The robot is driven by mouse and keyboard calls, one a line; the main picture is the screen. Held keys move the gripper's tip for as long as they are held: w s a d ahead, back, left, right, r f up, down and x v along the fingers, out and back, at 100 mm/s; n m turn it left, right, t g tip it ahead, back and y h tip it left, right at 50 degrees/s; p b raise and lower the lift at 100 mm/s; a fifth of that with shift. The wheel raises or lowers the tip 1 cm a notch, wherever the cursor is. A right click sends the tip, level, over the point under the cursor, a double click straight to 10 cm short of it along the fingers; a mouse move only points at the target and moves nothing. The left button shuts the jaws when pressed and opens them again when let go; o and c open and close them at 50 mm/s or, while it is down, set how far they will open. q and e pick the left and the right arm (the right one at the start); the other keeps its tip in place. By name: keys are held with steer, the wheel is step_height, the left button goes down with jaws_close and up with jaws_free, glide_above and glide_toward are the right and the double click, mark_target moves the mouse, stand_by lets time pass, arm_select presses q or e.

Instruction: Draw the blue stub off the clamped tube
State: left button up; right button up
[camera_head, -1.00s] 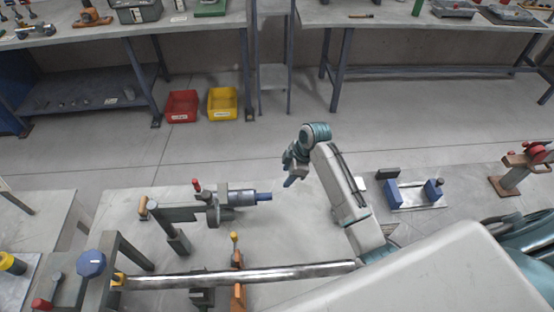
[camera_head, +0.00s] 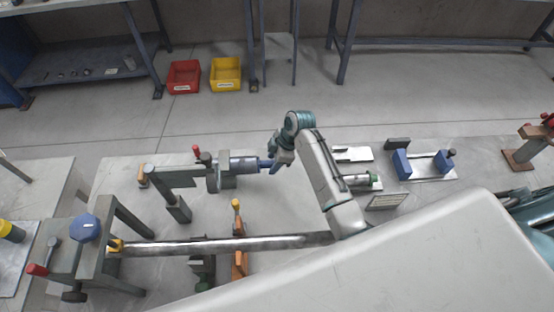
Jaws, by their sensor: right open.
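The blue stub (camera_head: 266,164) sticks out of the right end of the grey clamped tube (camera_head: 242,164). The tube lies level in a clamp (camera_head: 212,175) with a red-tipped handle, on the grey bench. My right gripper (camera_head: 279,165) is at the stub's free end, coming from the right. Its fingers are open and close around or beside the stub; I cannot tell whether they touch it. My left gripper is not in view.
A long shiny pipe (camera_head: 225,246) runs across the bench in front, held at the left by a vise with a blue knob (camera_head: 85,228). An orange stand (camera_head: 238,262) crosses it. A blue-blocked fixture (camera_head: 425,164) sits to the right. Red (camera_head: 183,77) and yellow (camera_head: 225,74) bins stand on the floor.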

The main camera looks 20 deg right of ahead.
steer(key=shift+a+f, duration=0.15)
steer(key=shift+f, duration=0.1)
jaws_close()
steer(key=shift+w, duration=0.15)
steer(key=shift+p, duration=0.3)
stand_by(0.9)
steer(key=shift+s+d+r+p, duration=0.1)
steer(key=shift+s+d+p, duration=0.2)
steer(key=shift+d, duration=0.55)
steer(key=shift+s+d+f+p, duration=0.1)
steer(key=shift+s+d+p, duration=0.15)
steer(key=shift+d, duration=0.55)
steer(key=shift+s+d+r+p, duration=0.1)
steer(key=shift+s+d+p, duration=0.15)
steer(key=shift+d, duration=0.6)
steer(key=shift+s+d+p, duration=0.2)
steer(key=shift+s+d, duration=0.05)
steer(key=shift+d, duration=0.65)
steer(key=shift+s+d+p, duration=0.2)
steer(key=shift+d+p, duration=0.05)
steer(key=shift+d, duration=0.7)
steer(key=shift+s+d+p, duration=0.2)
steer(key=shift+s+d, duration=0.05)
steer(key=shift+d, duration=0.65)
